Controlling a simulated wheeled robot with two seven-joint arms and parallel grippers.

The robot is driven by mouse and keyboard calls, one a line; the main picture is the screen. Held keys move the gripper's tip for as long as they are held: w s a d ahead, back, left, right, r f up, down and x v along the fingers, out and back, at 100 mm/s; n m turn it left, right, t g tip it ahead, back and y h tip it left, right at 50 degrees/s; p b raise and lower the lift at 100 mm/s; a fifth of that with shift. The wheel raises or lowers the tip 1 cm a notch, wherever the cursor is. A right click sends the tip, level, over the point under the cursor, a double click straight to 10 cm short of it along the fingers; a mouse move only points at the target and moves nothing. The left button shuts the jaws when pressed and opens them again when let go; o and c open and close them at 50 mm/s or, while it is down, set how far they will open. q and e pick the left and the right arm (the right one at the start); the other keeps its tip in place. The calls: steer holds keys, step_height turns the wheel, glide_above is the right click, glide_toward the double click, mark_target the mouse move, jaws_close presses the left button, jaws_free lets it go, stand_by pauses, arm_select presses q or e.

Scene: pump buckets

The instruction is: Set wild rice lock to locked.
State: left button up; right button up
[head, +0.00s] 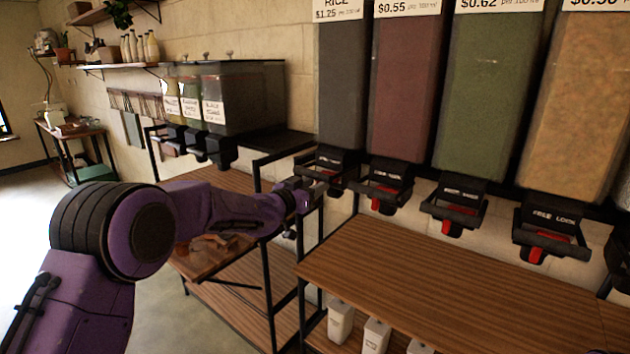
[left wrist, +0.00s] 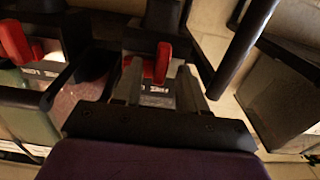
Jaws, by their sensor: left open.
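The wild rice dispenser is probably the dark-filled bin (head: 342,85) whose cut-off label ends in "RICE". Its black outlet (head: 328,163) is below, partly behind my left gripper (head: 316,187). In the left wrist view a red lock lever (left wrist: 162,62) shows between the two fingers of my left gripper (left wrist: 158,75). The fingers are open, one on each side of the lever; I cannot tell whether either touches it. My right gripper is not in view.
Neighbouring bins have similar outlets with red levers, the nearest one (head: 383,187) just to the right. A second red lever (left wrist: 15,42) shows at the left of the left wrist view. A wooden shelf (head: 430,275) lies below. A dark post (left wrist: 243,48) is close right of the fingers.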

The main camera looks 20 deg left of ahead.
arm_select(q)
steer(key=shift+w, duration=0.1)
jaws_close()
steer(key=shift+s+d+f+b, duration=0.1)
steer(key=shift+s+d+b, duration=0.1)
steer(key=shift+d, duration=0.4)
steer(key=shift+s+d+b, duration=0.15)
steer(key=shift+s+d, duration=0.05)
steer(key=shift+d, duration=0.4)
steer(key=shift+c, duration=1.8)
jaws_free()
steer(key=o, duration=0.4)
steer(key=shift+c, duration=0.2)
steer(key=shift+s+d, duration=0.1)
steer(key=shift+d, duration=0.05)
